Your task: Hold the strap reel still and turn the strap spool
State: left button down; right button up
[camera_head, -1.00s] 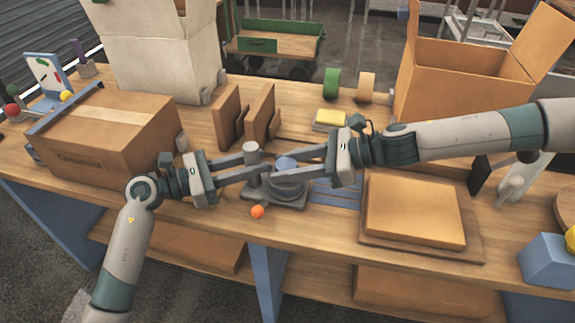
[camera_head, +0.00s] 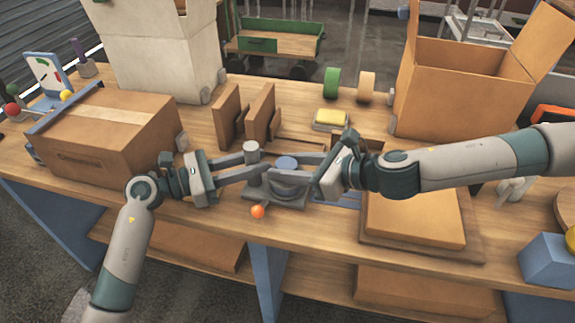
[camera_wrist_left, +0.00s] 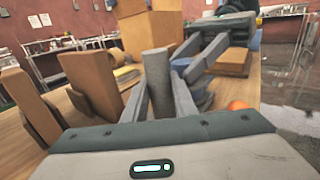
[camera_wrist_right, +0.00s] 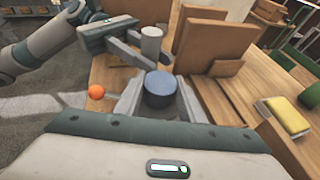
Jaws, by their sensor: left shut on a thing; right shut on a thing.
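The strap reel (camera_head: 292,200) is a dark grey base on the bench with an upright grey post (camera_head: 251,149). The strap spool (camera_head: 287,162) is a round, blue-topped piece on the base, right of the post. My left gripper (camera_head: 252,168) is shut on the post, whose top stands above the fingers; the left wrist view shows the post (camera_wrist_left: 157,72) between them. My right gripper (camera_head: 288,172) is shut on the spool; the right wrist view shows the spool (camera_wrist_right: 160,88) between its fingers. The fingers hide part of the spool's sides.
An orange ball (camera_head: 257,212) is at the base's front side; I cannot tell if it is attached. A closed carton (camera_head: 110,140) stands left, brown upright boards (camera_head: 262,112) behind. A flat box (camera_head: 415,215) lies right, below my right arm. A yellow-topped block (camera_head: 331,118) sits behind.

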jog(key=o, duration=1)
jog(key=shift+o, duration=0.2)
jog(key=shift+d, duration=0.15)
jog(key=v, duration=1.1)
jog(key=shift+s+d+r, duration=0.2)
jog(key=shift+s+d, duration=0.05)
